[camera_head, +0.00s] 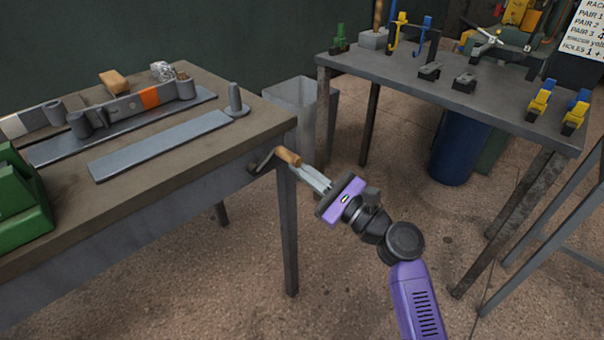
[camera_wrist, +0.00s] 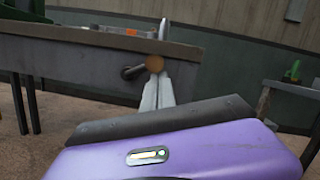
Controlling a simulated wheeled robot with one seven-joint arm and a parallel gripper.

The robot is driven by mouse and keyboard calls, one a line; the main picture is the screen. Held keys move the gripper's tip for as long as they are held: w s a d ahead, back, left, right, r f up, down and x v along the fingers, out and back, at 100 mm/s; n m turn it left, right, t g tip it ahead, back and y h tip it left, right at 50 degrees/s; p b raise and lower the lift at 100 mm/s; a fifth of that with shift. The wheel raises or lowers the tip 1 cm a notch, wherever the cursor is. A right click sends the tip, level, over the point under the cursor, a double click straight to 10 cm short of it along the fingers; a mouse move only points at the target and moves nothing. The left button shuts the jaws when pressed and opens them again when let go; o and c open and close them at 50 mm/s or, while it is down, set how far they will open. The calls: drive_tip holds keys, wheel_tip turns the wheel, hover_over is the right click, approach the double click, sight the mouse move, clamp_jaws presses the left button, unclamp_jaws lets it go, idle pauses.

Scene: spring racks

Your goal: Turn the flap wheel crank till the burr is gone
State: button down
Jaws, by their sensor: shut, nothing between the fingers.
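The crank (camera_head: 264,160) is a dark bent arm on the front of the left bench, near its right corner, with a wooden handle (camera_head: 288,157) pointing out. My gripper (camera_head: 301,167) is shut and empty, its fingertips right at the handle's outer end; I cannot tell whether they touch. In the wrist view the crank arm (camera_wrist: 133,72) runs left from the round handle end (camera_wrist: 155,63), just beyond my fingertips (camera_wrist: 157,80). A long grey fixture with an orange band (camera_head: 149,98) lies on the bench. I cannot make out a flap wheel or a burr.
The left bench (camera_head: 190,170) also bears a flat grey bar (camera_head: 160,144), an upright pin (camera_head: 235,98) and a green block (camera_head: 22,200). A grey bin (camera_head: 300,95) stands behind its corner. A second table (camera_head: 450,85) with clamps and a blue barrel (camera_head: 458,150) are right.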

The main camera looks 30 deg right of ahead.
drive_tip(key=shift+a+r+n+g+y, duration=0.1)
drive_tip(key=shift+r+n+g+y, duration=0.3)
drive_tip(key=shift+n, duration=0.4)
